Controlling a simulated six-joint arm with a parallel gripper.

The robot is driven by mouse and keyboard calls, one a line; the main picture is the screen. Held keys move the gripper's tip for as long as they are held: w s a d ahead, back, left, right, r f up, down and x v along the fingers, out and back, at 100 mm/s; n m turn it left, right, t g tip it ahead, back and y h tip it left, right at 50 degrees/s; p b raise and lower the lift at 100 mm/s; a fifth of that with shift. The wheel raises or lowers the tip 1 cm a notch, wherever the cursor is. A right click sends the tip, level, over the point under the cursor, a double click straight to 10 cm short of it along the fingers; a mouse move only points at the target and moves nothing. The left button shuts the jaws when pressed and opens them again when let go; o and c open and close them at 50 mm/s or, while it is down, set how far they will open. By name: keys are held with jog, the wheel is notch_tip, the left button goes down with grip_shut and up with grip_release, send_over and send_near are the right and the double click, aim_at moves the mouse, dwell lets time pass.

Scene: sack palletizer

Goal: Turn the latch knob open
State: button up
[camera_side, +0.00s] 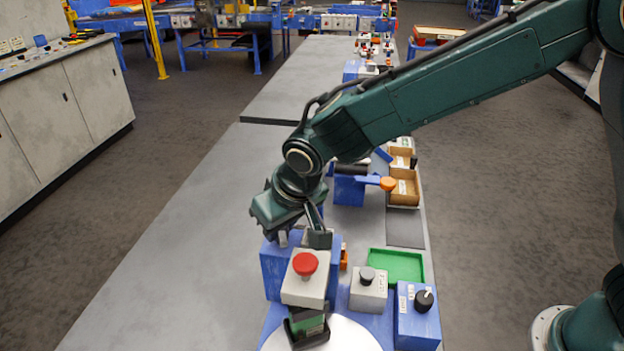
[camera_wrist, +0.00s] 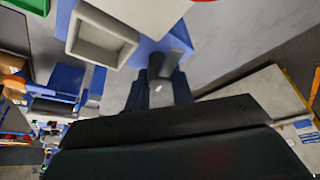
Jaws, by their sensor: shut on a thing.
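The latch knob (camera_wrist: 157,68) is a small grey piece at the face of a blue housing in the wrist view. A grey bar beside it stands out at an angle. My gripper (camera_wrist: 159,92) has its two dark fingers on either side of the knob and is shut on it. In the side view my gripper (camera_side: 302,236) is low at the blue housing (camera_side: 273,270), behind the pale box with the red button. The knob is mostly hidden there, and its turn angle cannot be told.
The pale box (camera_side: 304,288) with a red mushroom button (camera_side: 305,263) stands close in front. To its right are a grey button box (camera_side: 368,292), a blue box with a black knob (camera_side: 418,318) and a green tray (camera_side: 397,266). The grey bench is clear to the left.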

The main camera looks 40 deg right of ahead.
jog(key=shift+m+h, duration=0.3)
jog(key=shift+m, duration=0.5)
jog(key=o, duration=1)
jog(key=shift+r, duration=0.1)
jog(key=v, duration=1.3)
jog(key=shift+s+r, duration=0.15)
jog(key=shift+r, duration=0.15)
